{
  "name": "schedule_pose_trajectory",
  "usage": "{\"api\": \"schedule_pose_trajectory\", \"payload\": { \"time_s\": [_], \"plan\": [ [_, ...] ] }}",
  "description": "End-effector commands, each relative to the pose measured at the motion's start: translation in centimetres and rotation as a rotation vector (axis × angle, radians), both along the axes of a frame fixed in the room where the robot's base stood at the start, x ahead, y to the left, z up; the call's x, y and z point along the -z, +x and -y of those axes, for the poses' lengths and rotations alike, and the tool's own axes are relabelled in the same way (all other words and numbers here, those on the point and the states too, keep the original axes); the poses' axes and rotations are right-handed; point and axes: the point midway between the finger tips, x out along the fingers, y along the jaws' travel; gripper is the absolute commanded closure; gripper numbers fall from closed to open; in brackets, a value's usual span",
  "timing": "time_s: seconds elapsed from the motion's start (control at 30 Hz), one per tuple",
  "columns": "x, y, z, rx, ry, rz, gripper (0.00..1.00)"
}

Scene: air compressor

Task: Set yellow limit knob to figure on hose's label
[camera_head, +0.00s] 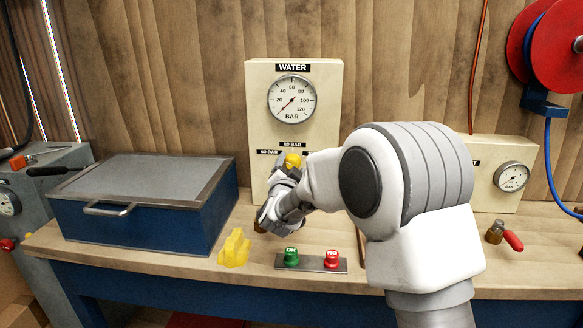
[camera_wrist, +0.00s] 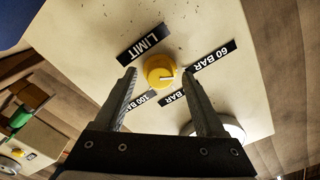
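The yellow limit knob (camera_head: 292,160) is on the front of a cream panel (camera_head: 329,113), below the WATER gauge. In the wrist view the knob (camera_wrist: 159,70) shows a white pointer mark aimed right, between the 60 BAR label (camera_wrist: 213,60) and the partly hidden 80 BAR label (camera_wrist: 181,97). A LIMIT label (camera_wrist: 143,44) and a partly covered 100 BAR label (camera_wrist: 138,102) also surround it. My gripper (camera_wrist: 160,73) is open, its fingers on either side of the knob with gaps showing. A blue hose (camera_head: 548,160) hangs from a red reel; I see no label on it.
A green OK button (camera_head: 291,257) and red NO button (camera_head: 332,259) are on the bench below my arm. A yellow object (camera_head: 235,248) lies left of them, near a blue lidded box (camera_head: 140,228). A second gauge panel (camera_head: 512,205) and red-handled valve (camera_head: 512,241) are at right.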

Motion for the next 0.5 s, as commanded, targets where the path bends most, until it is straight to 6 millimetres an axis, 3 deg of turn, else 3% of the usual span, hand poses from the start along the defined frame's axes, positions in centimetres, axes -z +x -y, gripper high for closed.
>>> {"api": "schedule_pose_trajectory", "payload": {
  "time_s": [0.27,0.5],
  "plan": [
    [0.0,-0.3,-0.1,-0.001,0.001,-0.001,0.28],
    [-0.1,-3.5,-0.2,-0.003,0.000,-0.002,0.28]
  ]
}}
